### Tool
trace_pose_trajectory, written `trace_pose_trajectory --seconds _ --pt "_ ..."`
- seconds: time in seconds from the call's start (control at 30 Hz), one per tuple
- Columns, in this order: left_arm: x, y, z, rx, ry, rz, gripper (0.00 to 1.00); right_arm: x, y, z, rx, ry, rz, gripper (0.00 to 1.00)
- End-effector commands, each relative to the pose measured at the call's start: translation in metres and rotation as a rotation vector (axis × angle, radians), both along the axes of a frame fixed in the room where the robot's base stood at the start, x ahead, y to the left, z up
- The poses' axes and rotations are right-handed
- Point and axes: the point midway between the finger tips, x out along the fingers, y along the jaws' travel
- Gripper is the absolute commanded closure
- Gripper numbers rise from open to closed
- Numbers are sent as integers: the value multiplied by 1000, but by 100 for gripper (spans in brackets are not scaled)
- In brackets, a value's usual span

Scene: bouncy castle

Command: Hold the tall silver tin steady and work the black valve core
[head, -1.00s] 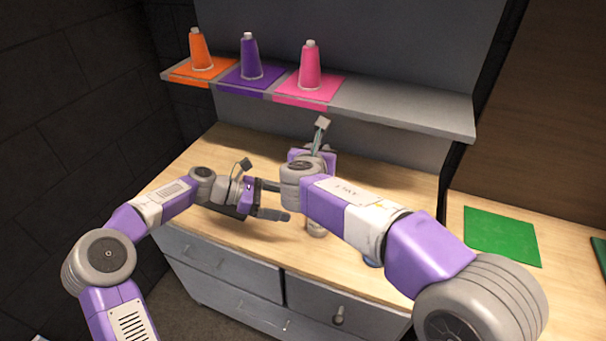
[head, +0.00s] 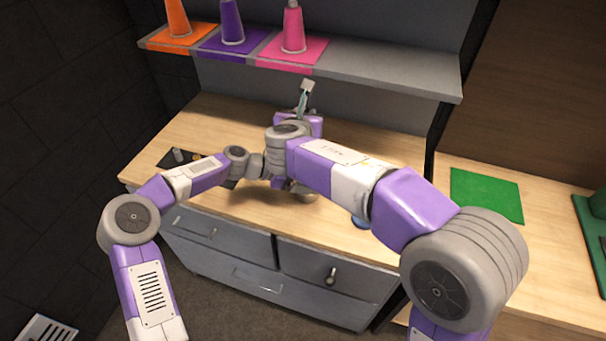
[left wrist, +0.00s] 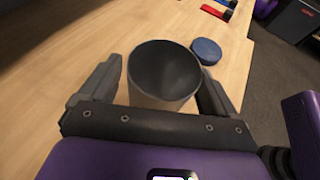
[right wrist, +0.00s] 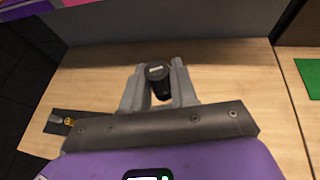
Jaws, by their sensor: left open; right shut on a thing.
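The tall silver tin (left wrist: 163,96) stands upright on the wooden worktop in the left wrist view, its dark hollow mouth open. My left gripper (left wrist: 160,72) is open, with one finger on each side of the tin; I cannot tell whether either touches it. In the right wrist view my right gripper (right wrist: 158,68) is shut on the black valve core (right wrist: 159,88). In the head view my right arm hides the left gripper and the valve core, and only a grey part, seemingly the tin (head: 307,197), shows below it.
A round blue lid (left wrist: 206,51) lies beside the tin. A dark mat with small parts (head: 178,157) lies at the worktop's left. Orange, purple and pink cones (head: 293,32) stand on the shelf (head: 385,75) above. A green mat (head: 487,195) lies at right.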

Motion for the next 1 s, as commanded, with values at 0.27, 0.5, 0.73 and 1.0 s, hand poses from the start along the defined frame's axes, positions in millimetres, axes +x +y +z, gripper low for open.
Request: trace_pose_trajectory --seconds 0.27,0.5,0.73,1.0 --pt "0 0 0 0 0 1 32 0 0 0 0 0 0 100" --pt "0 1 0 0 0 1 68 0 0 0 0 0 0 100" --pt "0 1 0 0 0 1 69 -2 -15 -22 -6 2 -6 100" --pt "0 1 0 0 0 0 69 -7 -29 -54 -2 1 0 100"
